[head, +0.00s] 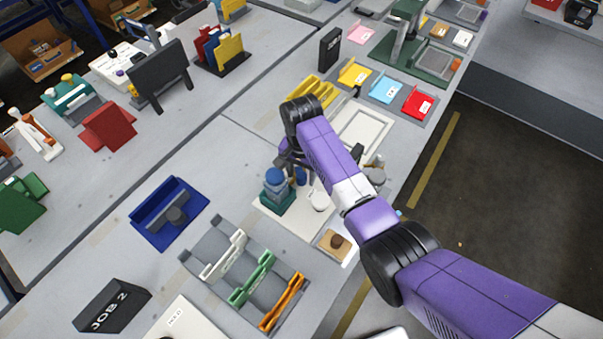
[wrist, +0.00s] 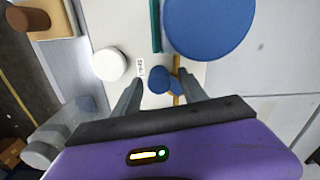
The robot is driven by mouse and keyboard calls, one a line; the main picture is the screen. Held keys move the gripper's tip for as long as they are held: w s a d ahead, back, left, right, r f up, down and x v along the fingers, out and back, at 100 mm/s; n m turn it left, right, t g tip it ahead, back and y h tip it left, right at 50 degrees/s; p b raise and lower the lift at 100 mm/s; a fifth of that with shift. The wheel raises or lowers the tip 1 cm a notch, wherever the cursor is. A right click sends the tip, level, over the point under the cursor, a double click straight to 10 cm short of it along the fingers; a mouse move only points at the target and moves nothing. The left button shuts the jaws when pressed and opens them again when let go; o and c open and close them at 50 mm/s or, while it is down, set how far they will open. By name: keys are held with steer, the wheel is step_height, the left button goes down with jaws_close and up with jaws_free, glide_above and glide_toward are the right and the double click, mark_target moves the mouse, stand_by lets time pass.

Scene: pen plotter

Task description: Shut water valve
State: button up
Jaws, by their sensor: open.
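My gripper (wrist: 158,92) is open. Its two fingers stand on either side of a small blue knob (wrist: 158,80), with gaps visible; I cannot tell its height above the knob. The knob has an orange-brown bar beside it and a small white label at its left, too small to read. I take it to be the water valve, but no readable name confirms this. In the head view the blue knob (head: 300,176) is partly hidden by my gripper (head: 297,168). A large blue round cap (wrist: 208,22) on a teal-green base (head: 277,201) stands close by.
A white round cup-like piece (head: 320,200) stands beside the knob on the pale board. A wooden block with a brown knob (head: 336,241) lies nearer the front. A white tray (head: 362,130) lies beyond, beside my arm. Grey cylinders (wrist: 42,152) are near my wrist.

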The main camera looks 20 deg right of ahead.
step_height(320, 180, up, 8)
steer(key=shift+f+b, duration=0.25)
steer(key=shift+b, duration=0.3)
steer(key=w+a+r+n+t, duration=0.2)
steer(key=w+r+n+t, duration=0.15)
steer(key=w+t, duration=0.45)
steer(key=n+t+y+b, duration=0.1)
steer(key=n+t+b, duration=0.1)
steer(key=n+t, duration=0.35)
glide_above(302, 174)
steer(key=s, duration=0.6)
steer(key=m+t, duration=0.2)
steer(key=s+d+r+n+b, duration=0.1)
steer(key=s+d+r+b, duration=0.1)
steer(key=s, duration=1.5)
steer(key=s+d+r+h+b, duration=0.1)
steer(key=s+d+r+b, duration=0.1)
steer(key=s, duration=1.5)
steer(key=shift+s+d+n+g, duration=0.2)
steer(key=shift+d+n+g, duration=0.15)
steer(key=shift+d+n, duration=0.05)
